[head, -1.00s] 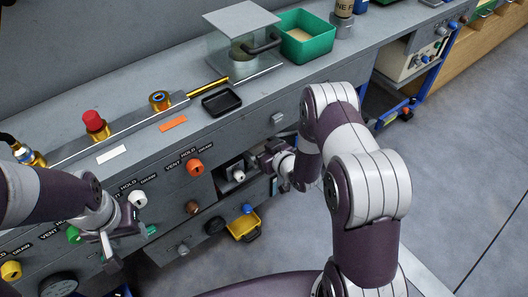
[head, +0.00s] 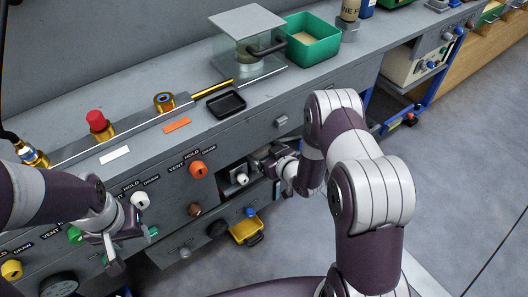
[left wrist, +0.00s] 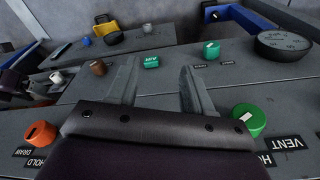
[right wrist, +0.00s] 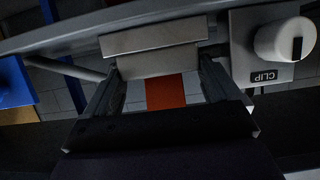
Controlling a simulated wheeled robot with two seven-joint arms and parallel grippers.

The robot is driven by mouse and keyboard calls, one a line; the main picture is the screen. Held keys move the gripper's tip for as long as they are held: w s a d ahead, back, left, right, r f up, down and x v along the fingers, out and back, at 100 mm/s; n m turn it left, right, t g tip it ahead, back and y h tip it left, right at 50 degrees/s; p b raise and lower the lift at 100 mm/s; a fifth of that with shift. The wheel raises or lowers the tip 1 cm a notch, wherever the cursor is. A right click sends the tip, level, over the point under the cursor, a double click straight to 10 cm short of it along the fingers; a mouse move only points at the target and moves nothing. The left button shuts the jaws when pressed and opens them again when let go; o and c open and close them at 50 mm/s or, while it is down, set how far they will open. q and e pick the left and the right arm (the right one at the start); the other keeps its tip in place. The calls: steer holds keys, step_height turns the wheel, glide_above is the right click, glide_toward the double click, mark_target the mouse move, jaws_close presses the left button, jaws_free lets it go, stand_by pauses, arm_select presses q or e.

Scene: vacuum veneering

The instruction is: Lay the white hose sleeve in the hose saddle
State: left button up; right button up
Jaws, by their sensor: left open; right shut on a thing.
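My right gripper (head: 266,162) is at the small open recess in the bench front. In the right wrist view its fingers (right wrist: 160,78) are shut on a grey metal block (right wrist: 150,42), with an orange-red strip (right wrist: 165,92) below it. I cannot tell what the block belongs to. A white knob (right wrist: 285,40) marked CLIP is right of the fingers; a white knob also shows in the recess in the head view (head: 242,179). My left gripper (head: 114,252) is open and empty before the panel; its fingers also show in the left wrist view (left wrist: 160,80). I cannot clearly pick out the white hose sleeve or saddle.
The panel carries an orange knob (head: 197,168), a brown knob (head: 195,210) and a green knob (left wrist: 248,119). A yellow bin (head: 246,231) hangs low. On the bench top are a black tray (head: 226,104), a green bin (head: 313,40) and a red-capped fitting (head: 99,124). The floor at right is clear.

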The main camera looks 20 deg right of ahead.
steer(key=shift+f+b, duration=0.65)
steer(key=shift+f, duration=0.25)
steer(key=o, duration=0.8)
steer(key=shift+c, duration=0.2)
steer(key=p+v, duration=0.4)
steer(key=v, duration=0.8)
steer(key=shift+s+r+p, duration=0.2)
steer(key=shift+s+p, duration=0.05)
steer(key=shift+p, duration=0.15)
steer(key=shift+d, duration=0.1)
